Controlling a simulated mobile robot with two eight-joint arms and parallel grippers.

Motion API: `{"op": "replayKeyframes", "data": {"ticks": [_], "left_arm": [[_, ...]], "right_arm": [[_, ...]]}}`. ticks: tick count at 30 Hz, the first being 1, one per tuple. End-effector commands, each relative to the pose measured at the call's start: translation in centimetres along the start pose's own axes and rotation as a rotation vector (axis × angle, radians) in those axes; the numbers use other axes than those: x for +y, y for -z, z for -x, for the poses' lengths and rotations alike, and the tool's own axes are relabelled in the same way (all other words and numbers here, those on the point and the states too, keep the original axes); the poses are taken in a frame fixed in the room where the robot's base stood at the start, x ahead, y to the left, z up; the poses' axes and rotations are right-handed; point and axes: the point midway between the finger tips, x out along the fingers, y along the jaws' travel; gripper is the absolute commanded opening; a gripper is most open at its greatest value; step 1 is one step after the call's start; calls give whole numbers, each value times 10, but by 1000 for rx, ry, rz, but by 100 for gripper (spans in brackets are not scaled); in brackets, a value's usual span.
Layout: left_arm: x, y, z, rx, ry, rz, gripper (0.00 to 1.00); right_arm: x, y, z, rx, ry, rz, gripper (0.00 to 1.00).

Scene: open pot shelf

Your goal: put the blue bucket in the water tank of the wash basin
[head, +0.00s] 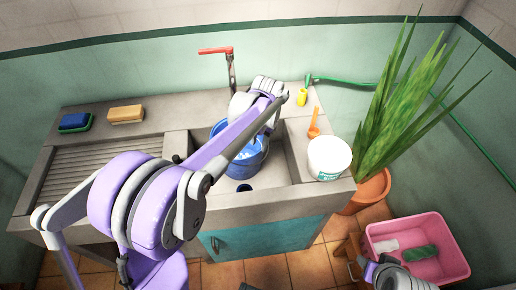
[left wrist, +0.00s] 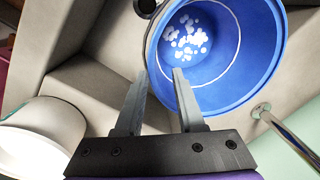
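The blue bucket (head: 252,163) is inside the tank of the wash basin (head: 281,172), partly hidden by my left arm. Whether it rests on the tank floor I cannot tell. In the left wrist view the bucket (left wrist: 235,84) is seen from above, with white flecks inside. My left gripper (left wrist: 161,74) is at its rim, fingers apart: one finger overlaps the bucket, the other lies outside it. No grip on the rim shows. In the head view the left fingertips are hidden. My right gripper (head: 369,268) is low at the bottom right, away from the basin; its opening is unclear.
A white bucket (head: 329,157) stands on the basin's right ledge near an orange brush (head: 314,123) and yellow bottle (head: 301,97). A red-handled tap (head: 231,68) rises behind the tank. A potted plant (head: 372,188) and pink tub (head: 452,233) stand at the right.

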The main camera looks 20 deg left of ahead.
Motion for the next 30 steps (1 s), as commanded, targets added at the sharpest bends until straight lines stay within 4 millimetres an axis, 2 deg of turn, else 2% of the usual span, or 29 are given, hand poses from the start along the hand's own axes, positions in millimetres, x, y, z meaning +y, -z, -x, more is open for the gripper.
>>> {"op": "replayKeyframes", "data": {"ticks": [3, 9, 14, 17, 20, 23, 26, 30], "left_arm": [[0, 0, 28, 0, 0, -1, 38], [0, 0, 62, 0, 0, -1, 38], [1, -2, 74, 3, 0, 1, 38], [5, -14, 79, 23, 0, 12, 38], [15, -38, 82, 72, -1, 38, 38], [29, -73, 82, 140, -5, 75, 38], [44, -110, 75, 214, -11, 116, 38], [65, -159, 56, 311, -24, 174, 38]], "right_arm": [[0, 1, 1, 1, 0, 0, 46], [0, 2, 3, 2, 0, 0, 46], [0, 3, 3, 2, 0, 0, 46], [0, 3, 3, 2, 0, 0, 46], [0, 3, 3, 2, 0, 0, 46], [0, 3, 3, 2, 0, 0, 46], [0, 3, 3, 2, 0, 0, 46], [0, 3, 3, 2, 0, 0, 46]]}}
